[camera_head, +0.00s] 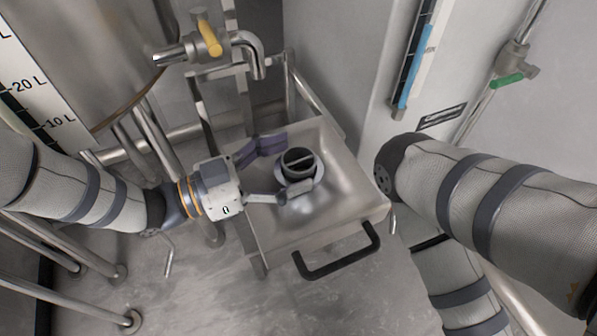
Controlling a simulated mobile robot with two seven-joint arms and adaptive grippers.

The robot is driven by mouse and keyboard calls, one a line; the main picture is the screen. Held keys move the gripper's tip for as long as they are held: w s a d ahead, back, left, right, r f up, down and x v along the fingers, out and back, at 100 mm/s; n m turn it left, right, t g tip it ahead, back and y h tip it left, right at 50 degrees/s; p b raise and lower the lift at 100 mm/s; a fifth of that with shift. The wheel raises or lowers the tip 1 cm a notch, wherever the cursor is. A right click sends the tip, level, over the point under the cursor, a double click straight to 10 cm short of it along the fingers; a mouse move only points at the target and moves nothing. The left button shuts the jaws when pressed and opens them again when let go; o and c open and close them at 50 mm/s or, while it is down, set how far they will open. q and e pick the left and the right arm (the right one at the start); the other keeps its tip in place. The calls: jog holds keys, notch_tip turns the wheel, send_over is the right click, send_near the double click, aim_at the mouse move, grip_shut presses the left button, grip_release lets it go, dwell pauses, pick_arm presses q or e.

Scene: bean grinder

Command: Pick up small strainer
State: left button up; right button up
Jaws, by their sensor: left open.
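The small strainer (298,160) appears to be the dark round cup with a bar across its top, standing upright in the metal tray (345,190) over a lighter round fitting. My left gripper (288,166) is open and reaches in from the left. One finger lies behind the strainer and to its left; the other passes in front of its lower edge. The front fingertip overlaps the strainer's base in the picture; I cannot tell whether it touches. My right gripper is not in view; only parts of my right arm show at the right.
The tray has a black handle (338,262) at its front. A metal tap with a yellow lever (209,35) hangs above and behind. A steel tank (110,50) and pipes stand at the left. A white cabinet wall with a green-handled valve (507,80) is at the right.

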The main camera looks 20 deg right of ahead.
pick_arm(q)
jog(key=shift+d, duration=0.4)
jog(key=c, duration=1.3)
jog(key=shift+r, duration=0.1)
